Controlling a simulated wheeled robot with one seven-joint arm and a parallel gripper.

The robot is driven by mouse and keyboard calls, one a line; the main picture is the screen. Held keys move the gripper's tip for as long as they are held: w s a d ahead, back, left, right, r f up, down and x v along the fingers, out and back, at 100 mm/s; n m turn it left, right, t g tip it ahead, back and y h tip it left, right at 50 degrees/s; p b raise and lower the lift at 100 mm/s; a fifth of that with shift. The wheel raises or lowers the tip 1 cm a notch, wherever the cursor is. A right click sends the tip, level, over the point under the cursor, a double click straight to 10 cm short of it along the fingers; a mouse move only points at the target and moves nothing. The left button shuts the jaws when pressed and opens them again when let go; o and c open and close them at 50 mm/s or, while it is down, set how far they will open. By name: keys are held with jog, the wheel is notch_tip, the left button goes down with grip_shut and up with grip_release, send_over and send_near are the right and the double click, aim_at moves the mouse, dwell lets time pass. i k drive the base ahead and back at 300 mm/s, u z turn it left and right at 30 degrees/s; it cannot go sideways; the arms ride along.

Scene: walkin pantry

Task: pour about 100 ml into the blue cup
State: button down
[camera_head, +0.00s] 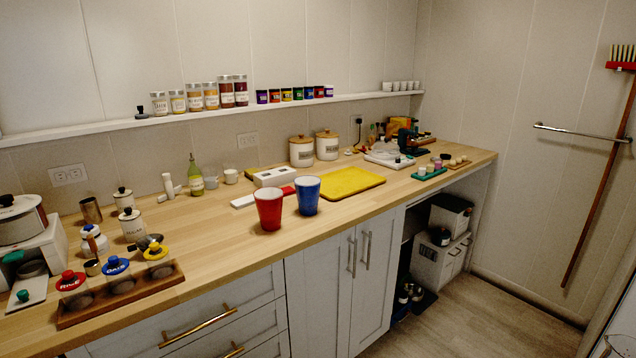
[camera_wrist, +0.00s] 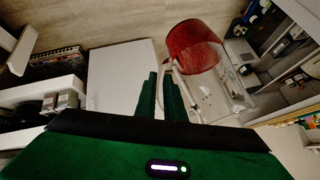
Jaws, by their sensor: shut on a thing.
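The blue cup (camera_head: 307,196) stands upright near the front edge of the wooden counter (camera_head: 228,250), close beside a red cup (camera_head: 268,210) on its left. I cannot see inside the blue cup well enough to tell its contents. In the wrist view, my gripper (camera_wrist: 161,82) has its green fingers shut around the pale handle of a clear jug (camera_wrist: 215,92). The jug has a red part at one end; I cannot tell whether this is liquid or a lid. My gripper and the jug are not visible in the head view, so their place relative to the cups is unclear.
A yellow tray (camera_head: 345,182) lies behind and right of the blue cup. A wooden rack (camera_head: 118,305) with lidded jars is at the counter's left front. A green bottle (camera_head: 195,181) and white canisters (camera_head: 327,145) stand toward the back. The counter in front of the rear items is partly bare.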

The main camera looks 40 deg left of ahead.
aim_at(307, 187)
jog(key=u, duration=0.2)
jog(key=k, duration=0.6)
jog(key=u, duration=1.2)
jog(key=i, duration=0.5)
